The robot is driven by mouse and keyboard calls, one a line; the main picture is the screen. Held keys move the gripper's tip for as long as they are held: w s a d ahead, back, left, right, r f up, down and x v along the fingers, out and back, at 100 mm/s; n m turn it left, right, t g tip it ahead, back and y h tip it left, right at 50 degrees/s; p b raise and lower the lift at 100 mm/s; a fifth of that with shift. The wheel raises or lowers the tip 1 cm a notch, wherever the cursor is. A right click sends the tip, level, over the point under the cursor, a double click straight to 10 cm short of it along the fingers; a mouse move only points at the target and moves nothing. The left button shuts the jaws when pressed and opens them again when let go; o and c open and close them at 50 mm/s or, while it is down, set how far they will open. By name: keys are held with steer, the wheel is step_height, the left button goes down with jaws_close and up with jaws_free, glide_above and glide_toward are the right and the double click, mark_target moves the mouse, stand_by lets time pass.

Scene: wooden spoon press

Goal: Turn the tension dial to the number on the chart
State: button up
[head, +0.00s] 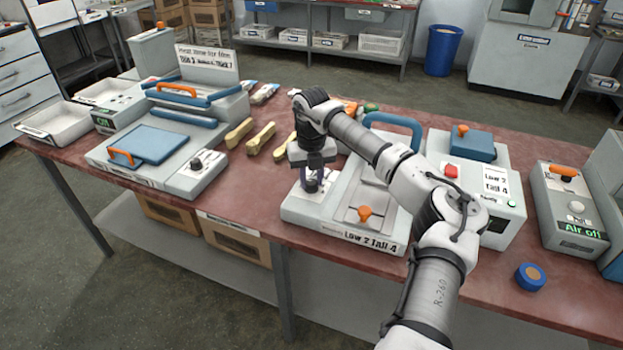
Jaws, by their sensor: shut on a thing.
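My gripper (312,176) points down at the left side of the grey press in the middle of the table. It is shut on the tension dial (312,187), which is mostly hidden by the fingers; its pointer and numbers cannot be read. The press (333,222) has an orange knob at its front and a blue handle behind. Its front label (370,241) reads "Low 2 Tall 4". A white chart (495,183) on the box to the right shows the same words, with smaller text below.
A sealing machine (150,180) with its own dial (197,163) and a heat-time sign (207,63) stands left. Wooden spoons (260,139) lie between. An "Air off" box (568,205) and a blue round item (530,277) are right. My arm crosses the press.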

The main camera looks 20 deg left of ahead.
mark_target(312, 181)
steer(key=m+b, duration=0.1)
steer(key=m, duration=0.2)
steer(key=shift+m+b, duration=0.55)
steer(key=shift+m, duration=1.35)
steer(key=shift+r, duration=0.1)
steer(key=o, duration=1)
steer(key=shift+c, duration=0.2)
step_height(312, 181, up, 14)
steer(key=b, duration=0.2)
